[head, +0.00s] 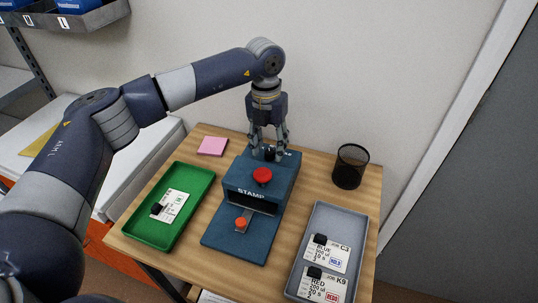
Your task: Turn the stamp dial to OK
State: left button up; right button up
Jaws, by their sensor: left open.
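The blue stamp machine (262,187) stands on the wooden table with a red knob on its top and the word STAMP on its front. A small black dial (270,154) sits at the back of its top. My left gripper (270,148) points down over the dial with its fingers apart, one on each side. I cannot tell whether the fingers touch it. The dial's marks are too small and partly hidden, so its setting is unreadable. My right gripper is out of view.
A green tray (205,180) with a card is to the left, and a grey tray (356,236) with two cards is to the right. A black mesh cup (349,167) stands behind the grey tray. Pink notes (212,146) lie at the back left.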

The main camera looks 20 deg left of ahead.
pick_arm(q)
jog(key=shift+f, duration=0.6)
grip_shut()
jog(key=shift+n, duration=1)
jog(key=shift+r+n, duration=0.1)
jog(key=shift+n, duration=0.3)
